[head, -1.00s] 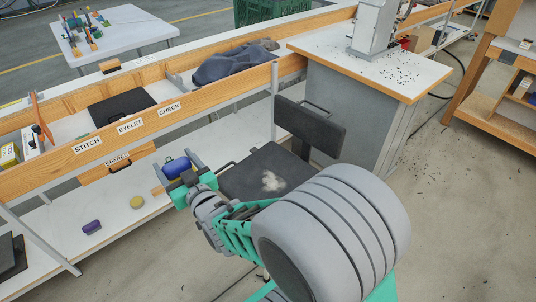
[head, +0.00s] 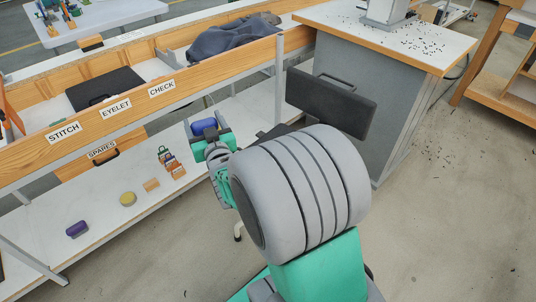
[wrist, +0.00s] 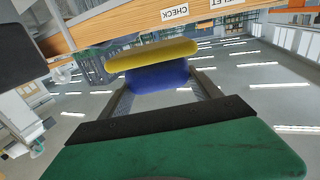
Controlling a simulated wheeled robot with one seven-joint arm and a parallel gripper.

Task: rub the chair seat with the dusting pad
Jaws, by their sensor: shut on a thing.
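The dusting pad (head: 203,127) is a blue block held up beside the bench rail. In the wrist view the pad (wrist: 158,78) shows a blue body with a yellow layer, between the two fingers. My gripper (head: 206,136) is shut on it, to the left of the chair. The chair's dark backrest (head: 330,101) stands in front of the grey cabinet. Only a dark sliver of the chair seat (head: 273,132) shows; my arm hides the rest. The pad is apart from the seat.
The bench (head: 192,75) with labelled compartments runs along the left. Its lower shelf (head: 105,245) holds a purple block (head: 77,229), a yellow round thing (head: 128,198) and small blocks. A grey cabinet (head: 385,100) stands behind the chair.

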